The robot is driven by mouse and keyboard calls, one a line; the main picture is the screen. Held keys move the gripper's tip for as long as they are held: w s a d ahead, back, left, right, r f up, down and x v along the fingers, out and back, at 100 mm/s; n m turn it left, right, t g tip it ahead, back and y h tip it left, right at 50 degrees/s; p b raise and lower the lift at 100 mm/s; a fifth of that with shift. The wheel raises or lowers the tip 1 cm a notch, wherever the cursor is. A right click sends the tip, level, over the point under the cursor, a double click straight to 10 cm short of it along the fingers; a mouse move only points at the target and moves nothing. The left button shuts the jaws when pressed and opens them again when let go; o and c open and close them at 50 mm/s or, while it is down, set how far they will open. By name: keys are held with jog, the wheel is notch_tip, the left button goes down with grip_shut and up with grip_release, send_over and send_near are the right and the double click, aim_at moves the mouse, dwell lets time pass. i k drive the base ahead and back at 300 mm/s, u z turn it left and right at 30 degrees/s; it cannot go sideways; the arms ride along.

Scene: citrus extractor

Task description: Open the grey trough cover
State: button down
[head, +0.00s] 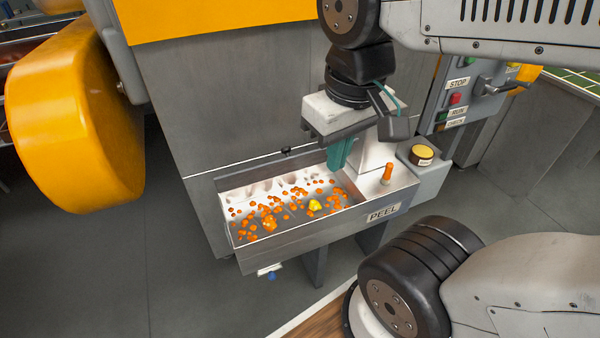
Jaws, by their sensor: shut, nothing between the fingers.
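The peel trough (305,238) is a grey metal box with a PEEL label on its front right. Its inside is exposed and shows orange bits and a yellow piece on its floor. A narrow grey strip with a small black knob (286,151) runs along its back edge; it may be the cover (255,171) swung back, but I cannot tell for certain. My gripper (338,165) has teal fingers, shut and empty, pointing down at the trough's back right. I cannot tell whether they touch anything. My gripper hides part of the back rim.
An orange-topped peg (387,173) stands at the trough's right end, beside a yellow round button (422,153). A control panel (459,95) with STOP and RUN labels is behind. A large yellow housing (70,120) is at left.

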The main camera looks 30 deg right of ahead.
aim_at(231, 181)
jog(key=u, duration=0.9)
jog(key=k, duration=1.15)
jog(key=u, duration=1.25)
jog(key=i, duration=1.35)
jog(key=z, duration=1.25)
jog(key=i, duration=0.75)
jog(key=z, duration=0.8)
